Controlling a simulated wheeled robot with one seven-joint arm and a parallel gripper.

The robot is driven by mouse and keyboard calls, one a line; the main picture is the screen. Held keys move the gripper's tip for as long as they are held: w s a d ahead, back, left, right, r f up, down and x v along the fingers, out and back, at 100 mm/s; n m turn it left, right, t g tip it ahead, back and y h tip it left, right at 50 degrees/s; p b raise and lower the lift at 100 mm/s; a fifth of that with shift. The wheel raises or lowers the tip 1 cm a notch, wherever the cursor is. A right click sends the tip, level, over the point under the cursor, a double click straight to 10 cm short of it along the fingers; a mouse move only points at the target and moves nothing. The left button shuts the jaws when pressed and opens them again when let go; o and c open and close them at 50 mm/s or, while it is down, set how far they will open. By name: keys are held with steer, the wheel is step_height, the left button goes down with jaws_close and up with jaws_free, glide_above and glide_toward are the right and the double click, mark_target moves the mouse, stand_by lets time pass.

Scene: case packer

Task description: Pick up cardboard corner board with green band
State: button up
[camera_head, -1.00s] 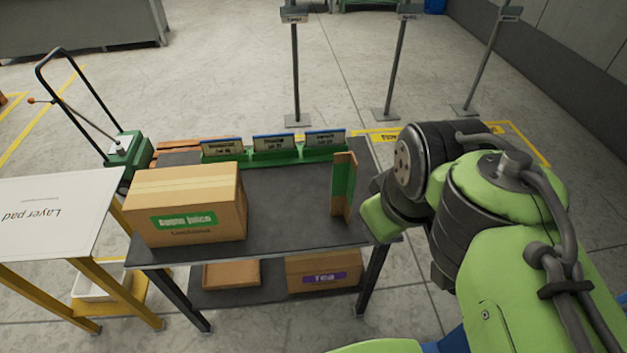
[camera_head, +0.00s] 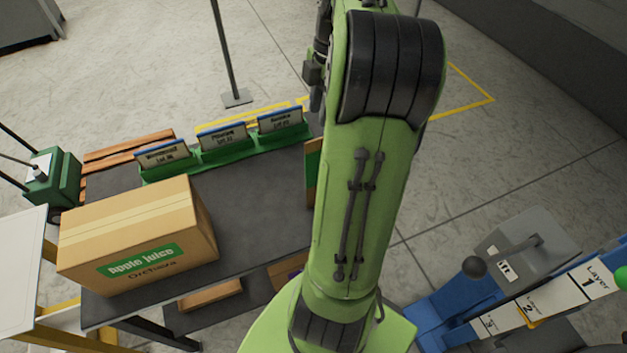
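The cardboard corner board with green band (camera_head: 312,172) stands upright at the right end of the dark table. Only a narrow strip of it shows, with brown cardboard and part of the green band. My green arm hides the rest. My gripper is not clearly seen; the far end of my arm rises past the top of the view, and I cannot make out any fingertips.
The apple juice carton (camera_head: 140,240) sits on the left of the dark table (camera_head: 255,205). A green holder with several label cards (camera_head: 222,137) lines the back edge. A blue stand with a lever (camera_head: 520,255) is at right. The table's middle is clear.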

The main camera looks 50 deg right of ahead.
steer(key=b, duration=0.1)
glide_above(315, 143)
steer(key=d, duration=0.1)
step_height(315, 143, down, 4)
steer(key=f, duration=0.2)
steer(key=f+b, duration=0.1)
steer(key=f, duration=0.3)
steer(key=shift+w+a+b, duration=0.1)
steer(key=shift+a+b, duration=0.25)
steer(key=shift+a, duration=0.05)
steer(key=shift+r, duration=0.1)
jaws_close()
